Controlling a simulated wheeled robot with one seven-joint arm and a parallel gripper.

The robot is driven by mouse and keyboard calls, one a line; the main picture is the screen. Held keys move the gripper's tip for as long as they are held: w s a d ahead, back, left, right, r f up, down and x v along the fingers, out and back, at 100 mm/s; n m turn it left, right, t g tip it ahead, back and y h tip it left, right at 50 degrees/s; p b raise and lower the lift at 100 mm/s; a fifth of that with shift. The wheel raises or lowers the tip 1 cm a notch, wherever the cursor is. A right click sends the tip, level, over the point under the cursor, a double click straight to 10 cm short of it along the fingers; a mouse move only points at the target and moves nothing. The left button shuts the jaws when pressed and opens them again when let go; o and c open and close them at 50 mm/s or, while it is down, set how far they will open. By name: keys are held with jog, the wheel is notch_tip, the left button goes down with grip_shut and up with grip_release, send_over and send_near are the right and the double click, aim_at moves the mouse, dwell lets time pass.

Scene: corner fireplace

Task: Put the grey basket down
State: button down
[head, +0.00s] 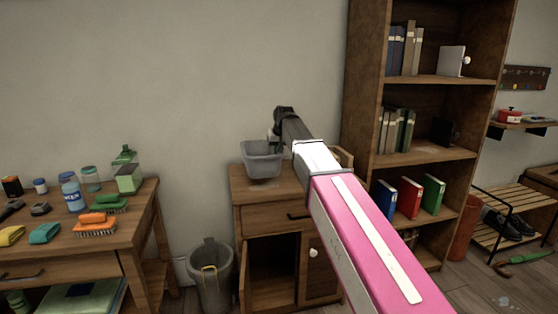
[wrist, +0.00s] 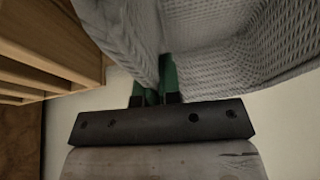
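The grey basket (head: 262,165) is upright over the left part of the small wooden cabinet's top (head: 283,192). I cannot tell whether its bottom touches the cabinet. My gripper (head: 274,136) is at the basket's back right rim, partly hidden by my own arm. In the wrist view, the woven basket wall (wrist: 125,35) runs between the green fingertips of my gripper (wrist: 155,88), which are closed on it. The inside of the basket shows in the wrist view and looks empty where visible.
A wooden box-like item (head: 346,158) is partly hidden behind my arm on the cabinet's right. The cabinet's left lower door space is open. A grey bin (head: 211,283) stands on the floor. A cluttered table (head: 100,247) is left; a tall bookcase (head: 425,158) is right.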

jog(key=shift+w+d+f, duration=0.15)
jog(key=shift+f, duration=0.65)
jog(key=shift+w+d+f, duration=0.1)
jog(key=shift+w+f, duration=0.05)
jog(key=shift+f, duration=0.65)
jog(key=shift+w+d+f, duration=0.15)
jog(key=shift+f, duration=0.65)
jog(key=shift+f, duration=0.15)
jog(key=c, duration=1.3)
grip_release()
jog(key=v, duration=1.2)
jog(key=shift+s, duration=0.1)
